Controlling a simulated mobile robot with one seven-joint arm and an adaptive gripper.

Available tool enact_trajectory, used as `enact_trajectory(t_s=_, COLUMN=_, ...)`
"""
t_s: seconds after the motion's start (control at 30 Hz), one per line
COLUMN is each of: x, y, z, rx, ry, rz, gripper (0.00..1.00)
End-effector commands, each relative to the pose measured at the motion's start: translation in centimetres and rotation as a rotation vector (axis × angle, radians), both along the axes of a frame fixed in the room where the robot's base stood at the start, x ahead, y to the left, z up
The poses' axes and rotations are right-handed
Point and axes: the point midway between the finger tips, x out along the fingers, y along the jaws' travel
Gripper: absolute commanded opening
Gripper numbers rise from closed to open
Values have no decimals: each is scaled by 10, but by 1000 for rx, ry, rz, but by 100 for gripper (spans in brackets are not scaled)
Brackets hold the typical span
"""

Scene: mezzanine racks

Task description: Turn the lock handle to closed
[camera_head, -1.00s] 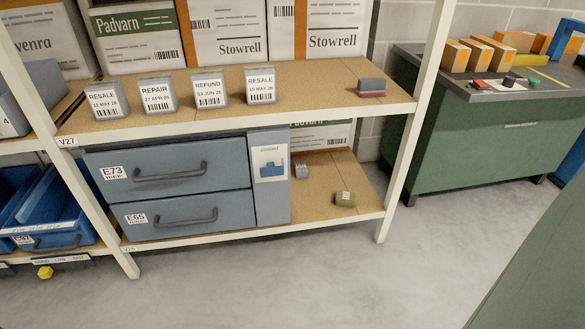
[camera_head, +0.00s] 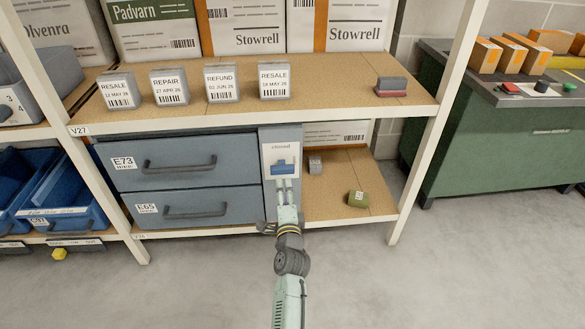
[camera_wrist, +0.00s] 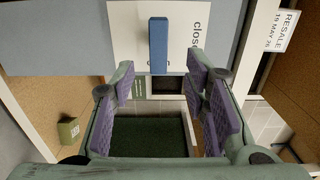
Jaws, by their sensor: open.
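The blue lock handle (camera_head: 283,167) sits on a pale plate marked "closed" (camera_head: 281,148), on the grey panel right of the drawers. The handle lies level, along the word, which is above it. In the wrist view, which is turned sideways, the handle (camera_wrist: 158,45) shows as an upright bar. My gripper (camera_head: 287,184) is in front of the panel, with its tips just below the handle in the head view. In the wrist view my gripper (camera_wrist: 163,92) is open and empty, with the handle ahead between the lines of its fingers. Contact is not visible.
Drawers E73 (camera_head: 182,162) and E65 (camera_head: 194,208) are shut to the left. The shelf above carries labelled boxes. A white post (camera_head: 418,175) stands at right.

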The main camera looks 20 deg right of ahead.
Motion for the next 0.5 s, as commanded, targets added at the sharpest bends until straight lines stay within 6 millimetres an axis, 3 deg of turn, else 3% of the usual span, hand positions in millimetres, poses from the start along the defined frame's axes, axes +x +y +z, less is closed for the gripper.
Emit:
enact_trajectory(t_s=0.17, x=15, y=-7, z=-2, rx=8, ry=2, rz=-4, gripper=42)
enact_trajectory(t_s=0.5, x=76, y=-25, z=-1, rx=5, ry=1, rz=-4, gripper=42)
